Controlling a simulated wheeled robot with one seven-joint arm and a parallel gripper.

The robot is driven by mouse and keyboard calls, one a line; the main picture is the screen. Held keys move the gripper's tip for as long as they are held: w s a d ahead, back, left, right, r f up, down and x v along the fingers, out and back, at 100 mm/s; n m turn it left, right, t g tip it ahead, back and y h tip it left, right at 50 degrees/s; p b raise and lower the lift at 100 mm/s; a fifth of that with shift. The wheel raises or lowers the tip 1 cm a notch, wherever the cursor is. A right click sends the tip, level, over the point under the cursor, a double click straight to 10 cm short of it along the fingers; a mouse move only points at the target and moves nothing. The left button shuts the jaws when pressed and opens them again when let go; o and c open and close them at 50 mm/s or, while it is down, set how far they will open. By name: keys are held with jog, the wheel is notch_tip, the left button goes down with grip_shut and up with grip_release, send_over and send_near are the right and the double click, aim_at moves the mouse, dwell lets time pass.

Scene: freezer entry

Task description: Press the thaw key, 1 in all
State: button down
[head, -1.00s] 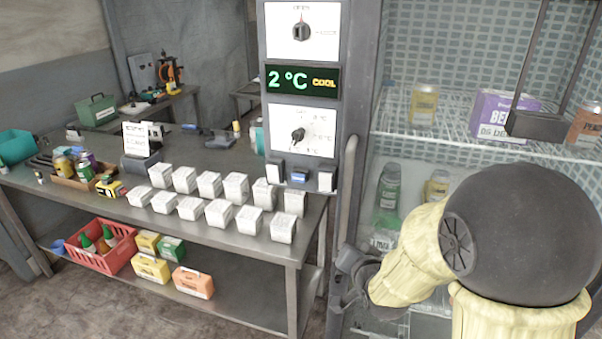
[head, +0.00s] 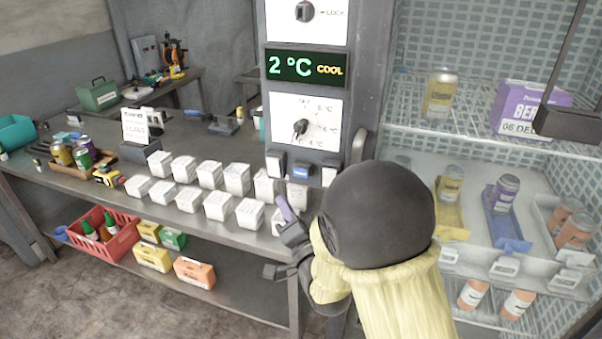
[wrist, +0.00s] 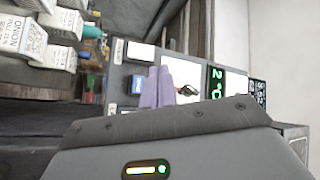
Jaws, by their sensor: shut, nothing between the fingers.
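The control panel (head: 341,58) stands upright beside the freezer, with a lit display (head: 305,67) reading 2 °C COOL. Under its lower dial (head: 301,127) is a row of three keys: a white left key (head: 275,163), a blue middle key (head: 303,170) and a white right key (head: 329,175). I cannot read which is the thaw key. In the wrist view the blue key (wrist: 137,84) and a white key (wrist: 140,51) show left of my fingers. My gripper (head: 283,203) has lilac fingers, shut and empty, below and in front of the keys; they also show in the wrist view (wrist: 159,72).
Several white boxes (head: 218,205) stand in rows on the steel bench (head: 222,238), close beside my gripper. A vertical handle (head: 358,146) is right of the keys. The freezer (head: 445,115) at right holds cans and trays. A red crate (head: 122,240) is on the lower shelf.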

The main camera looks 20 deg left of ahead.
aim_at(301, 172)
jog(key=w+p, duration=0.1)
jog(key=w, duration=0.7)
jog(key=shift+w+d+p, duration=0.35)
jog(key=shift+w, duration=0.05)
jog(key=shift+d, duration=0.1)
jog(key=shift+s, duration=0.1)
dwell(1.5)
jog(key=shift+w+b, duration=0.35)
jog(key=shift+w, duration=0.1)
